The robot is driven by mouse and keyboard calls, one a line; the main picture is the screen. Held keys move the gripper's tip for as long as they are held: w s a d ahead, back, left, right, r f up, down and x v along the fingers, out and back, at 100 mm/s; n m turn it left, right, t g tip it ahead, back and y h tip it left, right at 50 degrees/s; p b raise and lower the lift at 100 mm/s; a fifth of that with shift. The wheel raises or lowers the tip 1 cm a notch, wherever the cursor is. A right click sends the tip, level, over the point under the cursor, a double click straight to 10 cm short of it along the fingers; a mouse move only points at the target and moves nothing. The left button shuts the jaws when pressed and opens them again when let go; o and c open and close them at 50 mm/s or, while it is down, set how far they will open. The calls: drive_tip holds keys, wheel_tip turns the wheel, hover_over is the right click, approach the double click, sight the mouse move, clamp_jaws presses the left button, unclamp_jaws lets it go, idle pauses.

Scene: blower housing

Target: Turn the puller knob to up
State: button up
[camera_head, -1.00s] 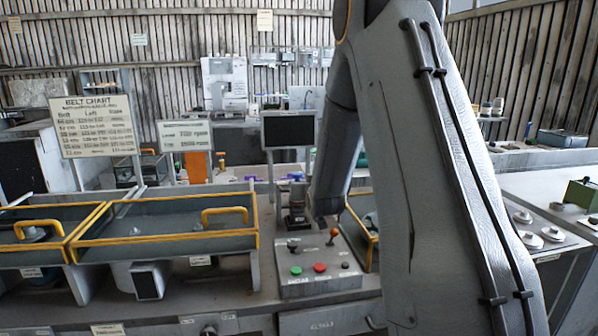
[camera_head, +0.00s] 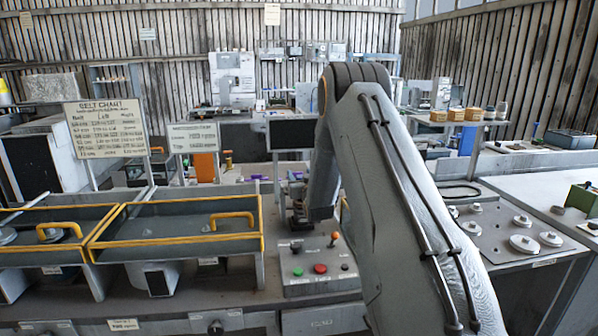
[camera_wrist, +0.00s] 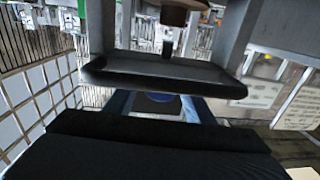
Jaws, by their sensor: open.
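A grey control panel (camera_head: 322,284) on the bench carries a black knob (camera_head: 296,246), an orange-topped lever (camera_head: 334,238), a green button, a red button and a small dark knob (camera_head: 345,266). Another dark knob (camera_head: 215,328) is on the bench front. The labels are too small to tell which is the puller knob. My gripper (camera_head: 297,222) points down just behind the panel, largely hidden by my arm, apart from the knobs as far as I can see. In the wrist view the jaws of my gripper (camera_wrist: 160,108) are open, with nothing seen held.
Yellow-edged trays (camera_head: 175,226) with raised handles stand left of the panel. A dark screen (camera_head: 292,133) and two sign boards, including the belt chart (camera_head: 107,128), stand behind. Round metal parts (camera_head: 524,243) lie on a plate at right. My arm hides the panel's right side.

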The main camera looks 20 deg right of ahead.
drive_tip(key=shift+x, duration=1.05)
drive_tip(key=c, duration=1.1)
drive_tip(key=shift+o, duration=0.2)
